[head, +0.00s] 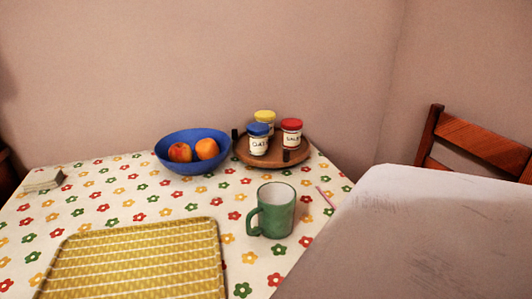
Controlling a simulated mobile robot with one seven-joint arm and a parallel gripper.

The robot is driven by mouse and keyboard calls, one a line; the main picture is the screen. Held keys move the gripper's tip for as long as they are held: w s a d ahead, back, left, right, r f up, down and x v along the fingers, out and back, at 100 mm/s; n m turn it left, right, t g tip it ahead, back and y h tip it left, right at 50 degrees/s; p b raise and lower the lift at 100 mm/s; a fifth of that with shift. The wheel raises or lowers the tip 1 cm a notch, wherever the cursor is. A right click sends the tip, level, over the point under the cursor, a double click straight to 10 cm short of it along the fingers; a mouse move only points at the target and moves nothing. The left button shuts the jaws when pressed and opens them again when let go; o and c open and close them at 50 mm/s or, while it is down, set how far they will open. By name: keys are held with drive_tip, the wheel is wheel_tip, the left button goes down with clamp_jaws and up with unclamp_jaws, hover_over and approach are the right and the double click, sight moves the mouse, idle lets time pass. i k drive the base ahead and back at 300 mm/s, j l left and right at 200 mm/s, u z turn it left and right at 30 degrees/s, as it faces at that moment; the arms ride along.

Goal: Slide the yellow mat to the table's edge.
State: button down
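The yellow mat (140,265) lies flat on the table (98,203), at the lower left of the head view. It has a woven zigzag pattern, rounded corners and a thin darker rim. Its near part is cut off by the bottom of the picture. The table wears a white cloth with red, yellow and green flowers. The table's near edge is out of view. My gripper is not in view, so its place relative to the mat cannot be told.
A green mug (277,214) stands right of the mat, handle towards it. Behind are a blue bowl (183,168) with fruit and a round wooden tray (300,158) with three lidded jars. A small pale block (44,181) lies far left. A wooden chair (482,144) stands right.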

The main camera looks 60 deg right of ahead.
sight(181, 258)
drive_tip(key=k+z, duration=0.45)
drive_tip(key=z, duration=0.5)
drive_tip(key=k+l+z, duration=0.1)
drive_tip(key=z, duration=0.25)
drive_tip(key=l+z, duration=0.15)
drive_tip(key=z, duration=0.2)
drive_tip(key=k+l, duration=0.25)
drive_tip(key=l, duration=0.2)
